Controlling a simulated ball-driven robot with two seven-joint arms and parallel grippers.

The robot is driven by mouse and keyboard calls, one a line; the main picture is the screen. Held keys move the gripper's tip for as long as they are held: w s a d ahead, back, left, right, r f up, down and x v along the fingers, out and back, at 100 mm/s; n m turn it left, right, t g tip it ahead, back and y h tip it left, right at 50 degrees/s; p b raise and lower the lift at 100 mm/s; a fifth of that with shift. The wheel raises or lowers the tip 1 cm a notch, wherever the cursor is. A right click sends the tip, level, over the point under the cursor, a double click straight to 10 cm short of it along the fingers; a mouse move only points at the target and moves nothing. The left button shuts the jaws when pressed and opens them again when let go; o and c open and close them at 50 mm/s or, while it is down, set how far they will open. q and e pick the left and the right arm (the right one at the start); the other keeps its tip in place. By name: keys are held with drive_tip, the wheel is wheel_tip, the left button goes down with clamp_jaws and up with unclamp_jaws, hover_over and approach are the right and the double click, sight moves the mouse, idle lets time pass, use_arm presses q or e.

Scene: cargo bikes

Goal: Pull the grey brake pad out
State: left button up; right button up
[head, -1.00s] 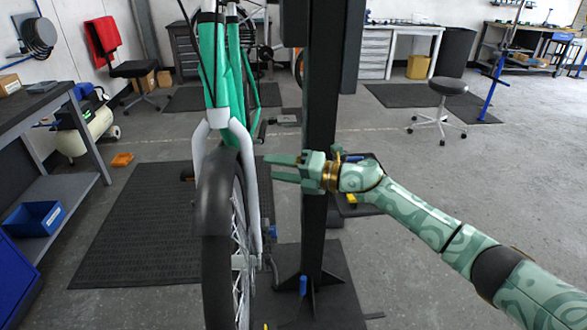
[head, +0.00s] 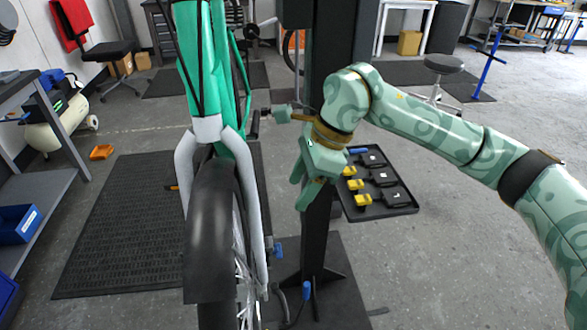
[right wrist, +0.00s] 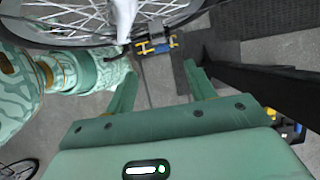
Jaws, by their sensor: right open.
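The bike's front fork (head: 262,220) and wheel (head: 212,235) stand left of the dark post. A small brake assembly with blue and yellow parts (right wrist: 157,46) shows by the wheel in the right wrist view. I cannot make out the grey pad there. My right gripper (head: 303,197) is open and empty, pointing down in front of the post. In the right wrist view its spread fingers (right wrist: 162,82) are apart from the brake. A green arm part with a brass ring (right wrist: 85,72) shows at left there; its jaws cannot be made out.
The dark post (head: 322,230) stands close behind my right gripper. A black tray (head: 405,212) with several black-and-yellow items is to its right. A blue part (head: 278,250) sits low by the fork. Open floor lies further right.

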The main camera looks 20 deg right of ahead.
drive_tip(key=b+x, duration=0.4)
drive_tip(key=x, duration=1.1)
drive_tip(key=shift+s+f, duration=0.15)
drive_tip(key=shift+f, duration=0.3)
use_arm(q)
drive_tip(key=shift+g, duration=0.3)
drive_tip(key=s+f, duration=0.1)
drive_tip(key=f, duration=0.1)
drive_tip(key=s+f, duration=0.1)
drive_tip(key=f, duration=0.1)
drive_tip(key=shift+s, duration=0.35)
